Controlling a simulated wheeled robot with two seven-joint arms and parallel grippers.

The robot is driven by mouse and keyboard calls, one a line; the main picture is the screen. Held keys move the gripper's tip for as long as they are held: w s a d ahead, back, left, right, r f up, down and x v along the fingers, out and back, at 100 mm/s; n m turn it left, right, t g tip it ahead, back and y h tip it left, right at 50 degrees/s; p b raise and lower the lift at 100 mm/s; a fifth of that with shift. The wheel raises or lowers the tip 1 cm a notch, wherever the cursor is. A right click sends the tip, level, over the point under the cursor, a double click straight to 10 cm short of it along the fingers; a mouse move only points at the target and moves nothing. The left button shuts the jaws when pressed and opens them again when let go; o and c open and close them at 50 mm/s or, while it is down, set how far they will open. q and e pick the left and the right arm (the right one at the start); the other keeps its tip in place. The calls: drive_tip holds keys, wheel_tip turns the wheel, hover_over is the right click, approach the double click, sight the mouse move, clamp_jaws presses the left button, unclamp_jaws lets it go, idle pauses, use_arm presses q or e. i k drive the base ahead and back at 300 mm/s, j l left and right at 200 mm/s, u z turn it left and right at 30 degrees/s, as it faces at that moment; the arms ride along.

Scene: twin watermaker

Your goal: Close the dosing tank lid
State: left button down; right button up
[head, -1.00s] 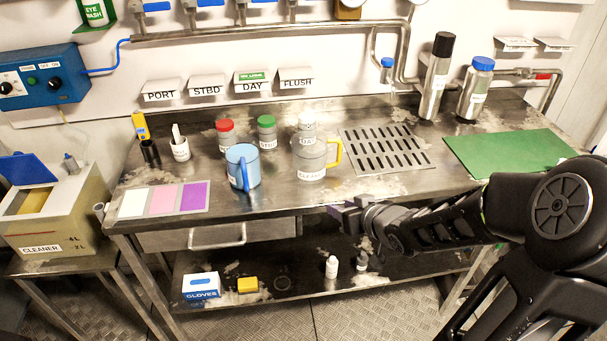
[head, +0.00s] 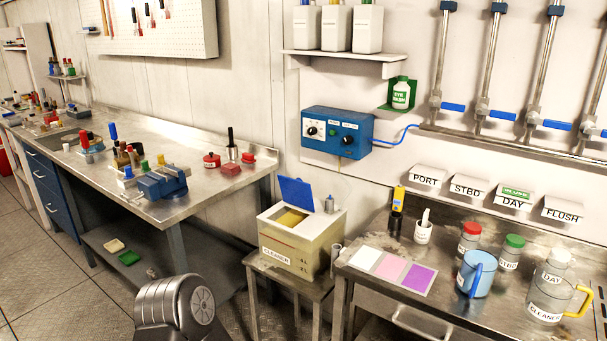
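The dosing tank (head: 300,246) is a beige box labelled CLEANER, standing on a small metal stand left of the bench. Its blue lid (head: 297,193) is open, tilted up at the back left of the tank top. The opening shows a yellowish inside. Part of my arm shows at the bottom, left of the stand, but no gripper fingers are visible. Neither gripper is in view.
A blue control box (head: 338,137) hangs on the wall above the tank. The right bench holds a blue jug (head: 476,273), bottles and coloured cards (head: 393,270). A left workbench (head: 190,205) carries a blue vise (head: 163,183). Floor shows at lower left.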

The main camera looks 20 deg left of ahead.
sight(296, 192)
drive_tip(key=j+z, duration=0.15)
drive_tip(key=z, duration=0.2)
drive_tip(key=i+j+z, duration=0.1)
drive_tip(key=z, duration=0.25)
drive_tip(key=j+z, duration=0.25)
drive_tip(key=j, duration=0.85)
drive_tip(key=j+z, duration=0.3)
drive_tip(key=j, duration=0.85)
